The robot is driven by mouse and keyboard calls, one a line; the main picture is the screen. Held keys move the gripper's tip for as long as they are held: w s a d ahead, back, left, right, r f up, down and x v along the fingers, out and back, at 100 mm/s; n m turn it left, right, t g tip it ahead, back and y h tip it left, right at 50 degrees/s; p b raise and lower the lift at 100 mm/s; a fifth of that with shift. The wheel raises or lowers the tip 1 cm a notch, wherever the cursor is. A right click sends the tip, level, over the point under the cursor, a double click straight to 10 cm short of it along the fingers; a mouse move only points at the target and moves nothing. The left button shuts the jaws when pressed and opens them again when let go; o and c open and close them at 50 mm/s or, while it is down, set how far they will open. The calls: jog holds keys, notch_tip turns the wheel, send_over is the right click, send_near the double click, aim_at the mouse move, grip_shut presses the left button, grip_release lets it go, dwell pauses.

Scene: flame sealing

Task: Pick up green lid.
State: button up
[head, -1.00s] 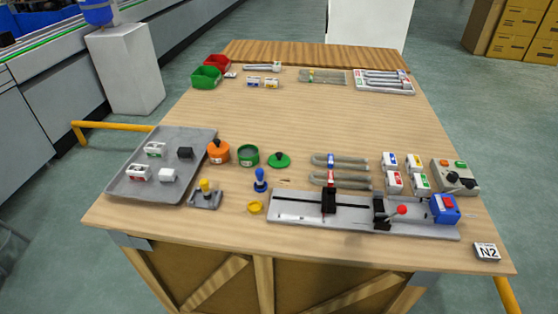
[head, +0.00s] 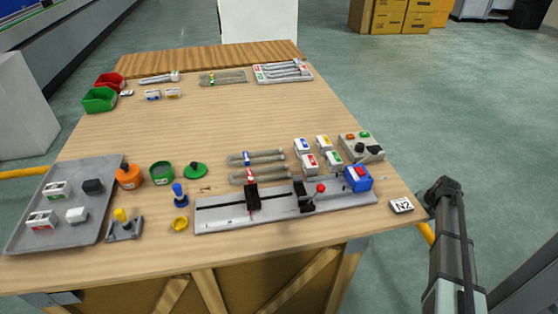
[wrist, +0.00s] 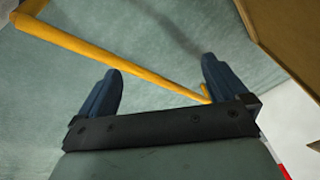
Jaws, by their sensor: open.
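The green lid (head: 195,170) is a small flat disc with a dark knob on top. It lies on the wooden table in the head view, just right of an open green round container (head: 161,172). My gripper (wrist: 160,82) shows in the wrist view with its two dark blue fingers spread apart and nothing between them. It is over the floor, off the table. The lid is not in the wrist view. In the head view my arm stands at the right, beyond the table's right edge, well away from the lid.
An orange jar (head: 129,177) with a black knob and a grey tray (head: 92,222) are left of the green container. A blue-handled stamp (head: 179,195) and yellow cap (head: 181,225) stand in front. A grey rail fixture (head: 225,217) lies to the right.

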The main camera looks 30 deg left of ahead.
jog(key=w+a+r+t+y, duration=0.1)
jog(key=w+a+r, duration=0.4)
jog(key=r, duration=0.6)
jog(key=w+a+r+n+t, duration=0.1)
jog(key=w+a+r, duration=0.4)
jog(key=r, duration=0.5)
jog(key=w+a+r+t+y, duration=0.15)
jog(key=w+a+r, duration=0.35)
jog(key=r, duration=0.6)
jog(key=a+r+n, duration=0.1)
jog(key=a+r, duration=0.5)
jog(key=a, duration=0.3)
jog(key=s+a+f+n+g+h, duration=0.1)
jog(key=s+a+g, duration=0.1)
jog(key=s+a, duration=1.2)
jog(key=s+a+n+g, duration=0.1)
jog(key=s+a+g, duration=0.2)
jog(key=s+a, duration=1.05)
jog(key=g+h, duration=0.1)
jog(key=h, duration=0.3)
send_over(193, 164)
jog(key=shift+n, duration=0.3)
notch_tip(193, 164, down, 10)
jog(key=shift+s+a+f, duration=0.1)
jog(key=shift+s+a, duration=0.05)
jog(key=shift+w+f, duration=0.2)
jog(key=shift+f, duration=2.45)
